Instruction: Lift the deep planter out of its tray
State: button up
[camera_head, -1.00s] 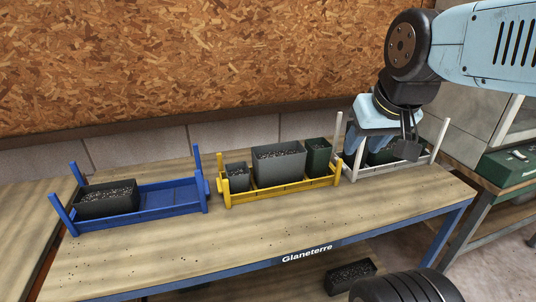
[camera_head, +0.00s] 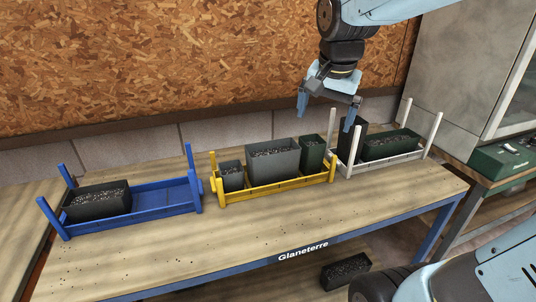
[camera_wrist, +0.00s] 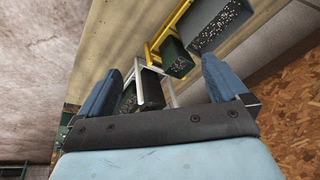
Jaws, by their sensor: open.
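Several planters with dark speckled soil stand in three trays; I cannot tell for sure which is the deep planter. A tall, narrow dark planter (camera_head: 352,142) stands at the left end of the white tray (camera_head: 394,166), beside a long dark green planter (camera_head: 390,146). My gripper (camera_head: 326,108) is open and empty, above the gap between the yellow and white trays. The wrist view shows the tall planter (camera_wrist: 152,90) between its fingers.
A blue tray (camera_head: 165,208) at the left holds one long black planter (camera_head: 97,201), its right part empty. The bench front (camera_head: 330,225) is clear. Upright posts rise from the trays' ends. Another planter (camera_head: 345,270) sits low under the bench. A cabinet (camera_head: 450,70) stands at the right.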

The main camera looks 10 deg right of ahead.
jog(key=w+a+f+m+g, duration=0.25)
jog(key=w+a+m, duration=0.2)
jog(key=w, duration=0.45)
jog(key=m, duration=0.5)
send_near(273, 160)
jog(key=shift+g, duration=0.45)
jog(key=w+f, duration=0.1)
jog(key=f, duration=0.1)
jog(key=w+f, duration=0.2)
jog(key=f, duration=0.1)
jog(key=w+d+f, duration=0.1)
jog(key=w+f, duration=0.1)
jog(key=shift+d+f, duration=0.15)
jog(key=shift+f, duration=0.15)
jog(key=shift+a+f, duration=0.2)
jog(key=shift+f, duration=1.1)
jog(key=shift+a+f, duration=0.15)
jog(key=shift+f, duration=1.2)
jog(key=shift+c, duration=0.4)
jog(key=c, duration=1)
jog(key=shift+r, duration=0.15)
